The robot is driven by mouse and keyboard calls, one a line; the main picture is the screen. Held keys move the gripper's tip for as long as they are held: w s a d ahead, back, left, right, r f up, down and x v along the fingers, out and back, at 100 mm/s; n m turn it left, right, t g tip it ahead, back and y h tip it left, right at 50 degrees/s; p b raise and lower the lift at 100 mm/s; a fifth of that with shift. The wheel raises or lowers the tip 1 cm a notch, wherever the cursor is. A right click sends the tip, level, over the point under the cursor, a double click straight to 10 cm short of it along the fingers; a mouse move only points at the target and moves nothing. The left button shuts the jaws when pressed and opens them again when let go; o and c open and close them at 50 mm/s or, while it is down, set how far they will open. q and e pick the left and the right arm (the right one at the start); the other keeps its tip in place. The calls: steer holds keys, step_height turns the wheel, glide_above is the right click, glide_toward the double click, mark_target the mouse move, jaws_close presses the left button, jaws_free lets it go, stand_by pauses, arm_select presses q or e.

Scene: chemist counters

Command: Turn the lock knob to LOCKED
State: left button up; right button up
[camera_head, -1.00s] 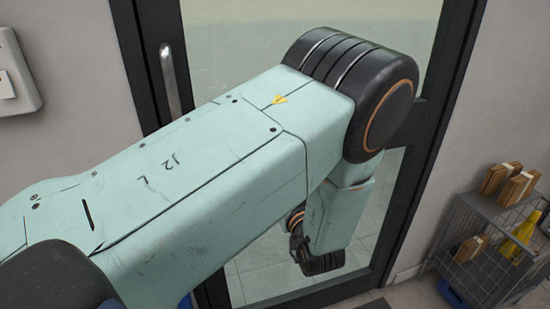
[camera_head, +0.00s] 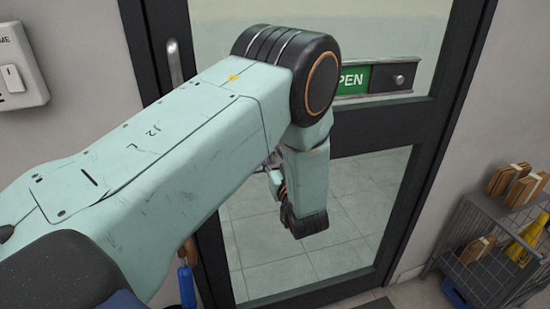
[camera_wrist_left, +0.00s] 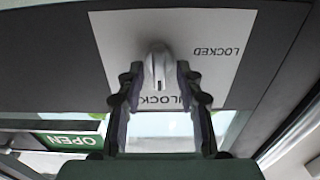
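The silver lock knob (camera_wrist_left: 158,68) shows in the left wrist view on a white plate (camera_wrist_left: 115,35), which appears upside down there. The word LOCKED is on the plate's right side; a second word, partly hidden, ends below the knob. The knob's long lever points down the picture towards that second word. My left gripper (camera_wrist_left: 157,78) is open, with one finger on each side of the knob; I cannot tell whether either touches it. In the head view my left arm hides the knob and plate. My right gripper is in neither view.
The dark-framed glass door (camera_head: 403,139) carries a green OPEN sign (camera_head: 352,81) and a vertical handle (camera_head: 174,62). A wire rack (camera_head: 478,283) with boxes stands at the lower right. A wall switch (camera_head: 14,76) is at the left.

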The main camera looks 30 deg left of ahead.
arm_select(q)
steer(key=shift+s, duration=0.1)
steer(key=shift+w+a+f, duration=0.2)
steer(key=shift+w, duration=0.05)
steer(key=shift+c, duration=1.4)
steer(key=shift+s+d+r, duration=0.1)
steer(key=shift+d, duration=0.05)
steer(key=shift+c, duration=2.2)
jaws_close()
